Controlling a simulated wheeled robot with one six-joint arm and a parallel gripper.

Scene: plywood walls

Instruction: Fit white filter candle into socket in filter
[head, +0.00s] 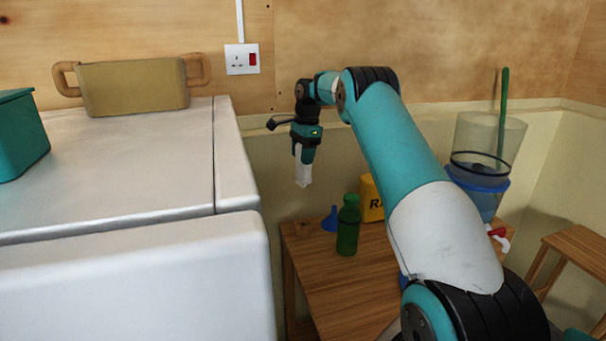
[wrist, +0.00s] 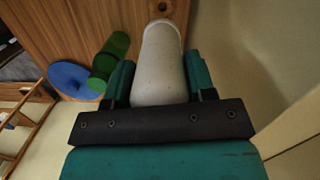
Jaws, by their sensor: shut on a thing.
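The white filter candle (head: 303,172) hangs tip-down from my gripper (head: 304,150) in the head view. My gripper is shut on it, above the left end of the wooden table. In the wrist view the candle (wrist: 160,70) sits between the two teal fingers (wrist: 160,84). The filter (head: 487,140) is a clear vessel with a dark ring and a blue lower part at the right of the table, partly behind my arm. A green stick stands in it. I cannot make out its socket.
A green bottle (head: 348,225), blue funnel (head: 330,218) and yellow container (head: 371,198) stand on the wooden table (head: 345,285). A white appliance (head: 130,170) fills the left. A wooden stool (head: 580,245) is at right.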

